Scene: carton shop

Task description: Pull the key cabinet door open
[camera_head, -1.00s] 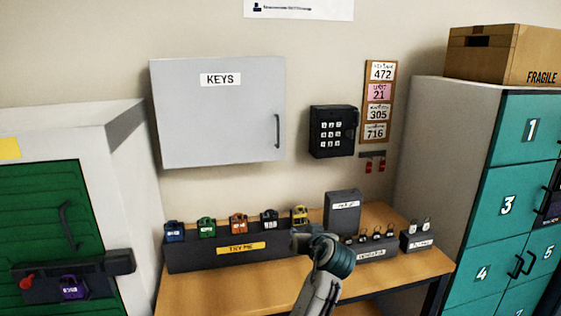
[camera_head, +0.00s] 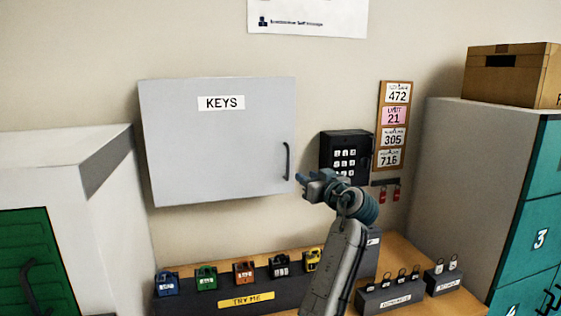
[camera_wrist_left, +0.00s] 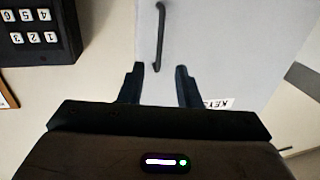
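The grey key cabinet (camera_head: 215,150) hangs on the wall with its door shut and a KEYS label near the top. Its dark vertical handle (camera_head: 287,161) is at the door's right edge. My left gripper (camera_head: 301,178) is just right of and slightly below the handle in the head view, apart from it. In the left wrist view the handle (camera_wrist_left: 160,38) shows upside down beyond the two fingertips (camera_wrist_left: 160,70), which stand apart with nothing between them. The cabinet door (camera_wrist_left: 225,50) fills the right of that view. My right gripper is not in view.
A black keypad box (camera_head: 344,152) is on the wall just right of the gripper. A board of number tags (camera_head: 393,126) hangs beside it. Below, a wooden desk (camera_head: 400,255) bears a rack of coloured padlocks (camera_head: 245,298). Lockers stand at both sides.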

